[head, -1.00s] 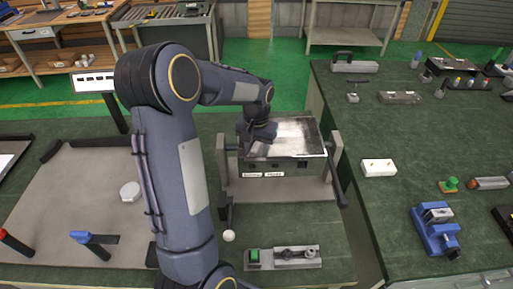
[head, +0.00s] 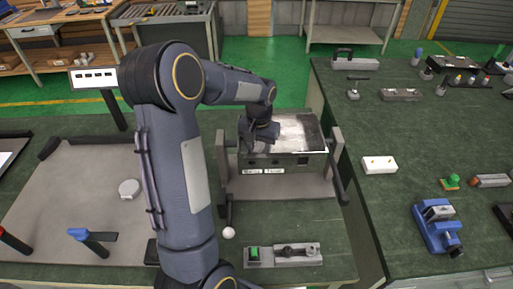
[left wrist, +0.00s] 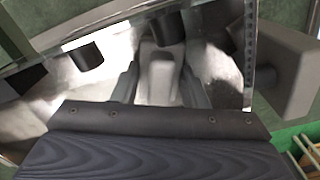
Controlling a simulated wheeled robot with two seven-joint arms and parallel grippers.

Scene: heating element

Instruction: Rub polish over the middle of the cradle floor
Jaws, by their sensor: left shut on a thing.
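The cradle (head: 318,152) stands on a grey base plate on the green bench, between two posts. Its floor (head: 292,130) is shiny and bright in the middle and dark toward the right edge. My left gripper (head: 258,145) is over the left part of the floor, its fingers largely hidden in the head view. In the left wrist view my left gripper (left wrist: 160,88) is shut on a grey block-like pad (left wrist: 160,75), with the bright, smeared floor (left wrist: 215,65) behind it. Whether the pad touches the floor is unclear. My right gripper is not in view.
A crank handle (head: 340,180) hangs at the cradle's right side. A lever with a white ball knob (head: 229,233) stands at front left. A switch block with a green button (head: 254,253) lies in front. A blue vise (head: 437,225) is on the right bench.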

